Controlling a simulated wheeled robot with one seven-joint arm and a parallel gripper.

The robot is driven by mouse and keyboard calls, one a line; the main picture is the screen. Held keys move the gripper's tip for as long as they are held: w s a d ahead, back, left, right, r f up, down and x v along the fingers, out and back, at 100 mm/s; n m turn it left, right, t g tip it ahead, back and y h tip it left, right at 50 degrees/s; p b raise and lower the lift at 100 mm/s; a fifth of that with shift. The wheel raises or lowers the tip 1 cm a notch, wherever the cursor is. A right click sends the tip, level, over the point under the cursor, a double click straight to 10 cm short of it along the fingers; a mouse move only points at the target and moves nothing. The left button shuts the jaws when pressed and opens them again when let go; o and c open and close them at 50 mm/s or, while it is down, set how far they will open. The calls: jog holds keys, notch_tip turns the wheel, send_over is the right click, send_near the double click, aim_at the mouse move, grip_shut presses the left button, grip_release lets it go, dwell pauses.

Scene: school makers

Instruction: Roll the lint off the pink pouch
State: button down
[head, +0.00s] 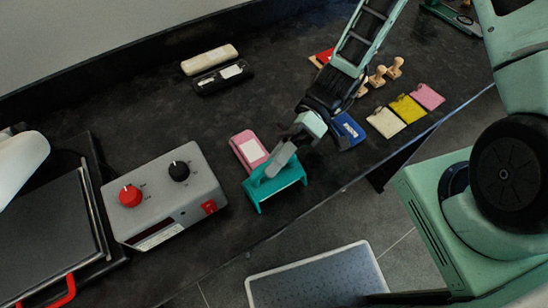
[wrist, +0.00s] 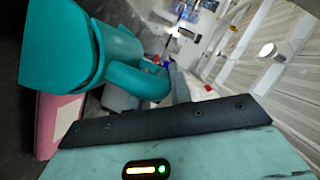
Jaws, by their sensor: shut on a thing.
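A teal tool (head: 288,187), bracket-shaped with a thick handle, stands at the front edge of the dark counter. In the wrist view the tool (wrist: 135,50) fills the upper left. My gripper (head: 279,166) is shut on its handle; the fingertips are partly hidden. A pink case-like item with a white label (head: 246,144) lies right behind the tool; it also shows in the wrist view (wrist: 47,125). A small flat pink pouch (head: 428,96) lies farther right. I cannot tell which pink item is the task's pouch, and no lint is visible.
Yellow (head: 407,108), cream (head: 386,123) and blue (head: 348,129) flat items lie right of my gripper, near wooden-handled stamps (head: 378,76). A grey box with knobs (head: 155,210) stands left. The counter's middle-left is clear.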

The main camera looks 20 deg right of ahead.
jog(key=shift+w+a+b, duration=0.4)
jog(key=shift+w+a, duration=0.3)
jog(key=shift+w, duration=1.7)
jog(key=shift+w+a+b, duration=0.4)
jog(key=shift+w+a, duration=0.3)
jog(key=shift+w, duration=1.7)
jog(key=shift+w+a+b, duration=0.4)
jog(key=shift+w+a, duration=0.3)
jog(key=shift+w, duration=1.7)
notch_tip(320, 180, up, 7)
jog(key=p, duration=0.4)
jog(key=shift+w, duration=0.1)
